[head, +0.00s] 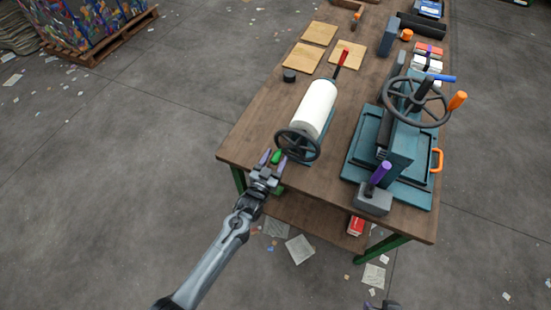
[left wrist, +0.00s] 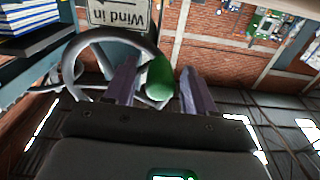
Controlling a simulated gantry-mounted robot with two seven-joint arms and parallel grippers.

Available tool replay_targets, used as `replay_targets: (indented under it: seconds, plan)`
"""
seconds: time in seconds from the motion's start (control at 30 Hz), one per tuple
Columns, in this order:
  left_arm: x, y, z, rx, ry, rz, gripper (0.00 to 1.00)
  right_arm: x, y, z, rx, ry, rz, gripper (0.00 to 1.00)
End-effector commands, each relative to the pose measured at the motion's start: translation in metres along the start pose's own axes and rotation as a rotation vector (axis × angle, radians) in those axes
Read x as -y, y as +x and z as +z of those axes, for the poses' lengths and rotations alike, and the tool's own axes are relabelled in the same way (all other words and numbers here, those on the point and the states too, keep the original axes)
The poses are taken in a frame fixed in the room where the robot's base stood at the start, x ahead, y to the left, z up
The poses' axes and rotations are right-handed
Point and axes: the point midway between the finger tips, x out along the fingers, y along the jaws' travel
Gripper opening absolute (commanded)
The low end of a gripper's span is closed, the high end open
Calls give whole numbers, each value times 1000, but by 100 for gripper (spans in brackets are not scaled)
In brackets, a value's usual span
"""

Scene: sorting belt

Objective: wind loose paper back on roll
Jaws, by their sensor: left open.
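The white paper roll (head: 315,108) lies in a teal stand near the left edge of the bench. A dark handwheel (head: 298,146) with a green knob (head: 276,156) is at its near end. My left gripper (head: 273,160) is open at the wheel. In the left wrist view the green knob (left wrist: 160,78) shows between the two purple fingers, with a gap on its right side. The handwheel (left wrist: 82,48) is behind the left finger. I cannot make out a loose paper end. A small dark part of my right gripper (head: 381,305) shows at the bottom edge.
A teal press (head: 390,150) with a large wheel and orange handle stands right of the roll. A purple-handled grey block (head: 372,198) is at the bench's front. Cardboard sheets (head: 302,58) lie behind. A "Wind in" sign (left wrist: 118,12) shows upside down.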

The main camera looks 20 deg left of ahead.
Motion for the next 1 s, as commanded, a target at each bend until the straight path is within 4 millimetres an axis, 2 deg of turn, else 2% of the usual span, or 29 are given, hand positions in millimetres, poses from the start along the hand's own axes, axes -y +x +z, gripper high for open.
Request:
replay_targets:
  seconds: [0.37,0.7,0.73,1.0]
  plan:
    - [0,4,0,0,0,0,55,2,0,-1,-1,7,-6,43]
    - [0,4,0,0,0,0,3,3,0,-1,-2,10,-8,43]
    - [0,4,0,0,0,0,0,3,0,-1,-2,10,-8,43]
    - [0,4,0,0,2,0,0,2,0,-1,-1,7,-6,43]
